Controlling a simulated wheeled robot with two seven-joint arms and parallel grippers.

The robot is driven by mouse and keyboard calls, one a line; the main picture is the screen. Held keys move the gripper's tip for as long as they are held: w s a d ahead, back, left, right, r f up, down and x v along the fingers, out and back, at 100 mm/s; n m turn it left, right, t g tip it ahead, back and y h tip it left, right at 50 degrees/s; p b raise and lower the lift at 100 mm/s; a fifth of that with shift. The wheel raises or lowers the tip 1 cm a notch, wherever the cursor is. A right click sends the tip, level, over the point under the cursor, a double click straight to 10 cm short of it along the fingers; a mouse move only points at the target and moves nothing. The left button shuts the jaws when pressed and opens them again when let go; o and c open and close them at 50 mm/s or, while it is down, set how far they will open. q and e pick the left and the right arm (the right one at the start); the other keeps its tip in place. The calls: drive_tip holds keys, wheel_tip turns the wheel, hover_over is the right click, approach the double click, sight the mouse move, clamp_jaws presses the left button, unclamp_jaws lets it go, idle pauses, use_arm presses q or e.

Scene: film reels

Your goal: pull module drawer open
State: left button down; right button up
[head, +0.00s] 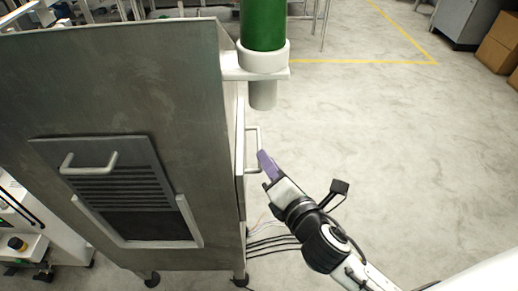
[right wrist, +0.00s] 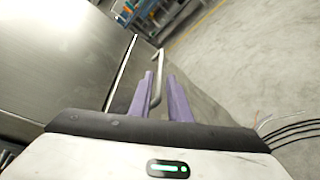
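A grey metal cabinet (head: 190,75) stands at the left in the head view. A module drawer front (head: 240,145) shows almost edge-on on its right side, with a pale bar handle (head: 253,131) standing out from it. My right gripper (head: 266,163) reaches in from the lower right, its purple fingers at the handle's lower part. In the right wrist view my right gripper (right wrist: 162,98) is open, with a gap between its fingers. The handle (right wrist: 159,72) runs down into that gap, nearer the left finger; contact cannot be told. My left gripper is not in view.
A green cylinder (head: 263,25) in a white holder (head: 264,56) juts from the cabinet above the handle. A vented panel with another handle (head: 88,162) is on the cabinet's near face. Black cables (head: 272,244) hang below the drawer.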

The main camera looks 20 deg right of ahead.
sight(259, 147)
drive_tip(key=x, duration=0.6)
drive_tip(key=shift+w+f+b, duration=0.15)
drive_tip(key=shift+w+b, duration=0.2)
clamp_jaws()
